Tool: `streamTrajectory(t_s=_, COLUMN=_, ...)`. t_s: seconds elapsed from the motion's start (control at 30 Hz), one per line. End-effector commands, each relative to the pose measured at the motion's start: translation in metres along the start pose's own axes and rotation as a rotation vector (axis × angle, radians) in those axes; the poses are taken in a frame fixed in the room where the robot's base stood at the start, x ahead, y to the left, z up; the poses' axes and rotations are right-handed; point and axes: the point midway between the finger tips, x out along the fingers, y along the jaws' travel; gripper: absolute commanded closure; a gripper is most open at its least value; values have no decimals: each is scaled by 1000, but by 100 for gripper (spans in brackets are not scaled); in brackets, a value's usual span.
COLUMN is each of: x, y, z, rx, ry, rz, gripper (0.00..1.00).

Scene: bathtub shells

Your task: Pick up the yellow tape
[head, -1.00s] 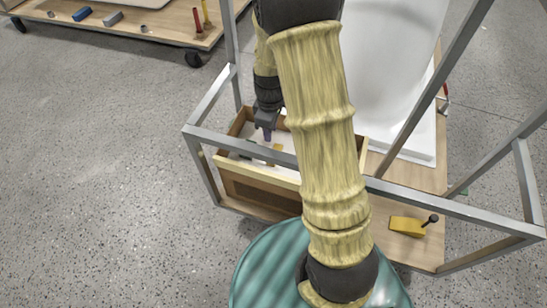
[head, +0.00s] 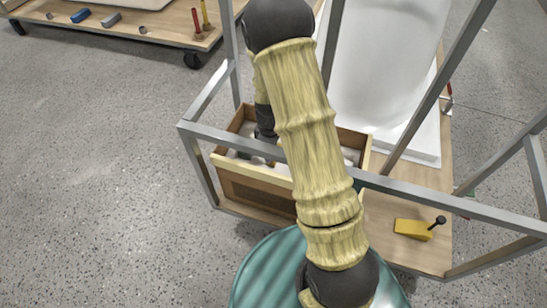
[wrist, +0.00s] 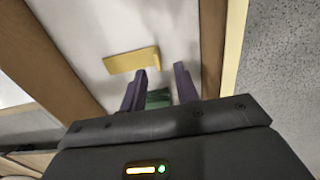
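A flat yellow piece, which looks like the yellow tape (wrist: 132,61), lies on the white floor of a wooden box in the wrist view. My gripper (wrist: 160,70) is open, its two dark purple fingers apart. The yellow piece is just beyond the fingertips, mostly ahead of the left finger and not between them. A green thing (wrist: 158,98) shows between the fingers, partly hidden; I cannot tell its height. In the head view the wooden box (head: 232,166) sits in the metal-framed cart, and my arm hides the yellow piece and the fingertips.
Wooden box walls (wrist: 213,45) stand close on both sides. Metal cart rails (head: 235,143) pass in front of the box. A yellow block with a black knob (head: 412,228) lies on the cart's board. A white bathtub shell (head: 375,60) stands behind. Another cart (head: 165,25) is at upper left.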

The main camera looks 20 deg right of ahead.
Motion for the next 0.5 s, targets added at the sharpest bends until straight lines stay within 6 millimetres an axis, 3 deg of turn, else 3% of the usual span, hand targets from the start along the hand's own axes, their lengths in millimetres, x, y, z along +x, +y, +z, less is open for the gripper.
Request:
streamTrajectory(t_s=0.17, x=2, y=0, z=0, rx=0, ry=-1, rz=-1, gripper=69)
streamTrajectory(t_s=0.5, x=47, y=4, z=-4, rx=-2, ry=-3, rz=-2, gripper=69)
